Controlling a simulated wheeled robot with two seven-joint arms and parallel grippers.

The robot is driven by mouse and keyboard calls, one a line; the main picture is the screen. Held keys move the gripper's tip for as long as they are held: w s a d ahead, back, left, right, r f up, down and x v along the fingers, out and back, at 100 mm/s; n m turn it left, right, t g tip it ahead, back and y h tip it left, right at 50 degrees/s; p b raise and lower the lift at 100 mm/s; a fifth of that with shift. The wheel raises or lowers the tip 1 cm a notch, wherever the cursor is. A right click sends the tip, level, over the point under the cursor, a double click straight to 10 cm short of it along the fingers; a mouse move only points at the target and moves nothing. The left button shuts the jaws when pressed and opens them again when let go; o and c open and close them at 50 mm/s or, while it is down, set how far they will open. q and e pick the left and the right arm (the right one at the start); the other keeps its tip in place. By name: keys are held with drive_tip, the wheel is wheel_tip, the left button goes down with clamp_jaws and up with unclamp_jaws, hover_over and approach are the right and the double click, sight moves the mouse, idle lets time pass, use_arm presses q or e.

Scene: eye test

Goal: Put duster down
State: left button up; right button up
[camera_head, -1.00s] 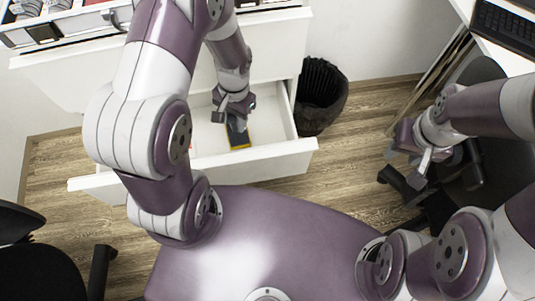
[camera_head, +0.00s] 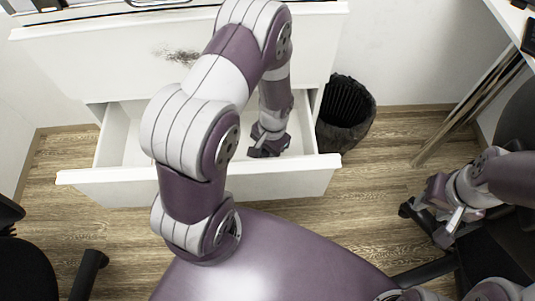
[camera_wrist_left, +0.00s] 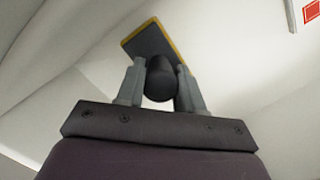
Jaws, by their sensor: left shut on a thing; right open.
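The duster (camera_wrist_left: 148,44) shows in the left wrist view as a dark slab with a yellow edge and a round dark handle. My left gripper (camera_wrist_left: 160,84) is shut on that handle, one finger on each side. In the head view my left gripper (camera_head: 266,147) reaches down into the open lower drawer (camera_head: 125,137), toward its right side. The duster is mostly hidden there by the gripper, and I cannot tell whether it touches the drawer floor. My right gripper (camera_head: 446,232) is open and empty at the right, away from the drawer.
A black waste bin (camera_head: 346,112) stands right of the drawer. The drawer front above has a dark smudge (camera_head: 178,55). A black chair (camera_head: 30,262) is at the lower left, and dark chair parts (camera_head: 430,270) are below my right gripper. A small red thing (camera_wrist_left: 312,12) shows in the wrist view.

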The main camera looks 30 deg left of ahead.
use_arm(q)
drive_tip(key=shift+f, duration=0.2)
drive_tip(key=o, duration=0.9)
drive_tip(key=shift+o, duration=0.2)
drive_tip(key=shift+r, duration=0.1)
drive_tip(key=s+d+r+n+t+p, duration=0.1)
drive_tip(key=s+r+p, duration=0.1)
drive_tip(key=r, duration=1)
drive_tip(key=s+d+r+n+t+p, duration=0.1)
drive_tip(key=s+r+t+p, duration=0.1)
drive_tip(key=r, duration=1)
drive_tip(key=shift+d+r+n+p, duration=0.2)
drive_tip(key=shift+d+n+p, duration=0.1)
drive_tip(key=shift+p, duration=0.4)
drive_tip(key=shift+s+r, duration=0.1)
drive_tip(key=shift+r, duration=0.05)
